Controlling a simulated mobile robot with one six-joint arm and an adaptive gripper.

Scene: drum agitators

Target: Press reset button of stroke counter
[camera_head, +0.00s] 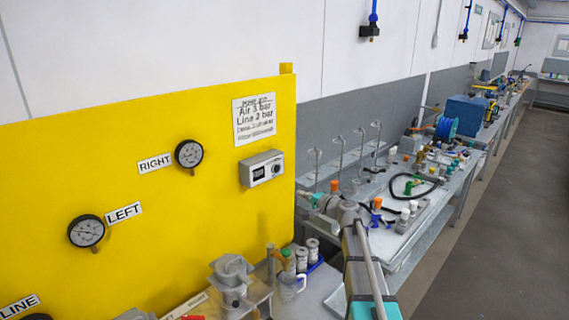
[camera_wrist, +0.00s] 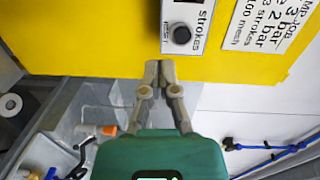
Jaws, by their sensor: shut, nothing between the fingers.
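The stroke counter (camera_head: 262,168) is a small grey box on the yellow panel, with a dark display and a round dark button on its right. In the wrist view the counter (camera_wrist: 196,18) is at the top, turned sideways, with the words "strokes" and "reset". Its round black reset button (camera_wrist: 182,35) is in plain sight. My gripper (camera_wrist: 162,66) has its fingertips together with nothing between them. In the picture the tips lie just below the counter's lower edge and slightly left of the button. They do not cover the button. I cannot tell how far they are from the panel.
The yellow panel (camera_head: 120,190) carries gauges and a white instruction sign (camera_head: 254,118) above the counter. Below the panel are a grey agitator fitting (camera_head: 232,275) and a jug (camera_head: 291,287). A cluttered bench (camera_head: 425,215) runs behind my arm. The panel around the counter is clear.

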